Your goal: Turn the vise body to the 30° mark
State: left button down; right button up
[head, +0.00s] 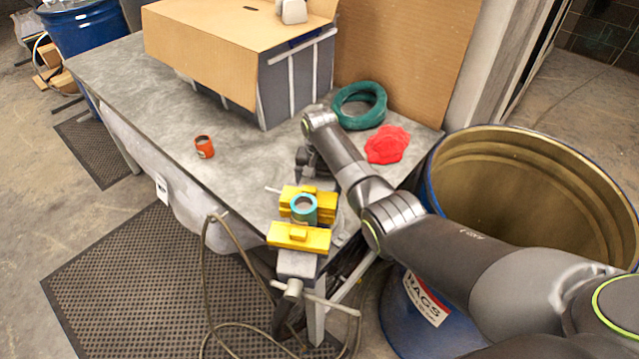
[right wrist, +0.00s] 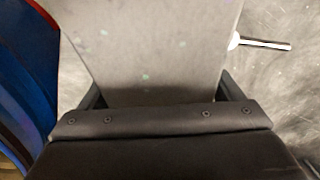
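The vise stands at the table's near corner in the head view. Its grey vise body (head: 297,265) shows below the front yellow jaw pad (head: 298,238). A teal ring-like part (head: 303,208) sits between the yellow pads. My right arm reaches over from the right, and its dark gripper (head: 308,165) is at the vise's far end. In the right wrist view, a grey block of the vise (right wrist: 155,50) fills the space between my right fingers, which lie close against both sides. The angle scale and 30° mark cannot be made out. My left gripper is out of view.
An orange can (head: 204,147), a green coil (head: 360,104) and a red rag (head: 387,145) lie on the table (head: 150,115). A cardboard-covered box stands behind. A large blue drum (head: 440,300) is right of the vise. A hose (head: 207,250) hangs at the front.

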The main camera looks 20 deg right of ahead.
jog(key=shift+o, duration=1.1)
notch_tip(320, 180, up, 11)
jog(key=shift+f+b, duration=0.2)
jog(key=shift+b, duration=0.6)
notch_tip(320, 180, up, 7)
jog(key=p, duration=0.5)
jog(key=shift+f, duration=0.15)
